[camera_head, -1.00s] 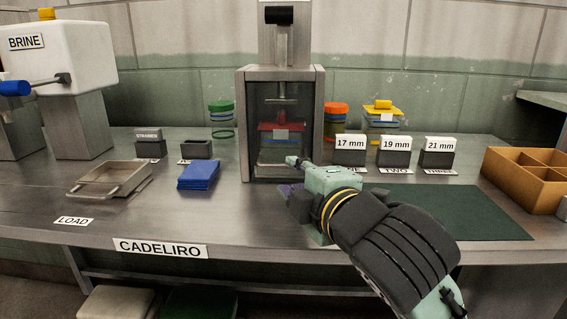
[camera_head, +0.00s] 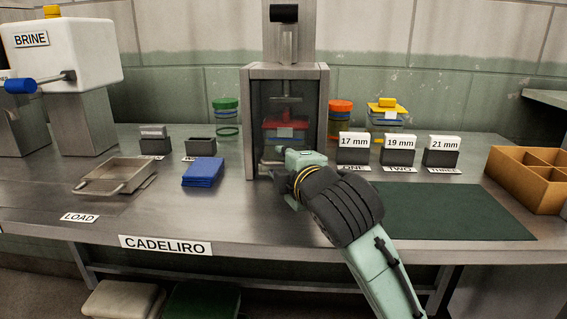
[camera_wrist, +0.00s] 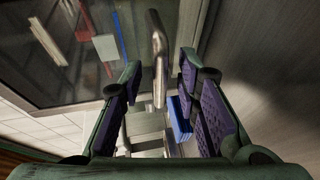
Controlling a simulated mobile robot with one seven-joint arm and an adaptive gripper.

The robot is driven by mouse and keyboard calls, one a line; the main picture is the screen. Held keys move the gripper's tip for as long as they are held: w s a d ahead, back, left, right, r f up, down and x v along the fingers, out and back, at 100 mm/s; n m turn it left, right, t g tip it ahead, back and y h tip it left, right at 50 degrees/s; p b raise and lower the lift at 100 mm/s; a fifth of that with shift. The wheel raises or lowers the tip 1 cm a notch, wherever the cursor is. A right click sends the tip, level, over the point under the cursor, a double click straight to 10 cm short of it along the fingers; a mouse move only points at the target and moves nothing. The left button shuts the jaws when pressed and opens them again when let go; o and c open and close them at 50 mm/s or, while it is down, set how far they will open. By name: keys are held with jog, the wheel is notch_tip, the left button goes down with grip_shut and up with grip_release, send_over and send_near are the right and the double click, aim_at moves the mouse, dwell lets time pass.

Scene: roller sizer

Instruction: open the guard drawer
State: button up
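The guard (camera_head: 264,115) is a dark see-through front panel in a grey metal frame (camera_head: 322,110), standing at the middle back of the bench. It looks closed. A red part (camera_head: 285,124) shows behind it. My gripper (camera_head: 273,162) is at the guard's lower front and hides part of it. In the wrist view the panel (camera_wrist: 60,85) fills the upper left, and a bent metal handle bar (camera_wrist: 158,60) stands out between my fingers. There my gripper (camera_wrist: 159,72) is open, with gaps on both sides of the bar. I cannot tell whether either finger touches it.
A blue folded cloth (camera_head: 203,172) and a metal tray (camera_head: 116,177) lie left of the guard. Size blocks, such as the 17 mm block (camera_head: 353,149), stand to the right. A green mat (camera_head: 450,212) lies in front of them, beside a divided wooden box (camera_head: 525,185).

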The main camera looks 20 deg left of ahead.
jog(key=shift+c, duration=0.5)
grip_shut()
dwell(0.3)
